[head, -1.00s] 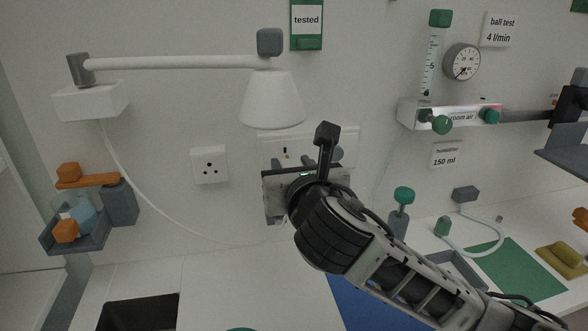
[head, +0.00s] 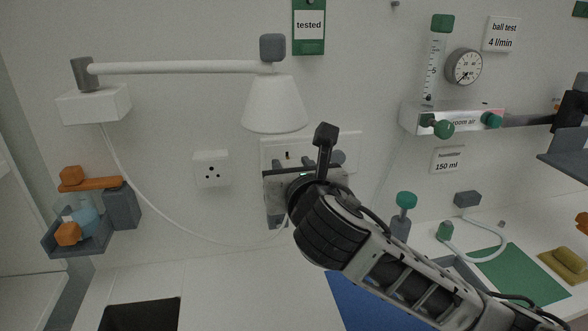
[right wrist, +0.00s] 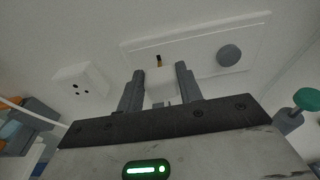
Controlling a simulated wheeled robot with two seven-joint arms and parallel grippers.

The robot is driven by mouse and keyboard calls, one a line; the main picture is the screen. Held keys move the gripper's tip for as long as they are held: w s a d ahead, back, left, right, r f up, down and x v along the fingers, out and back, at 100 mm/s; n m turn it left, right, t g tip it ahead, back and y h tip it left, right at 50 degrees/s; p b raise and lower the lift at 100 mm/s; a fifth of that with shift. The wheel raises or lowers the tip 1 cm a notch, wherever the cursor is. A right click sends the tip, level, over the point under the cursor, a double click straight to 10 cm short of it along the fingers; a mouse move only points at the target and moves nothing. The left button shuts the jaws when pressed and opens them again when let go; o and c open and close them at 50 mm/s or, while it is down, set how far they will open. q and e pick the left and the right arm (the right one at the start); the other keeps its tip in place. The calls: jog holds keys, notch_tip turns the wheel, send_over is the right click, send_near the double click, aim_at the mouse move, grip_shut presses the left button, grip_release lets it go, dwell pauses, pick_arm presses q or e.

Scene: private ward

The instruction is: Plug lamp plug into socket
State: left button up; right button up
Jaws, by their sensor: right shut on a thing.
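The white lamp plug (right wrist: 160,87) sits between the fingers of my right gripper (right wrist: 160,72), which is shut on it. In the head view the right gripper (head: 318,162) is in front of the wide wall plate, and its hand hides the plug. My left gripper is not in view.
A wide wall plate (head: 350,143) with a slot and a grey round knob (right wrist: 229,55) is behind the gripper. A grey holder (head: 120,207) with orange and blue things is at left. The flowmeter (head: 437,65) and gauge are at right. Wall around the socket is clear.

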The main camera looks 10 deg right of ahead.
jog(key=shift+w, duration=0.45)
dwell(0.3)
jog(key=shift+w, duration=0.45)
jog(key=o, duration=1.2)
jog(key=shift+w, duration=0.1)
jog(key=shift+c, duration=0.2)
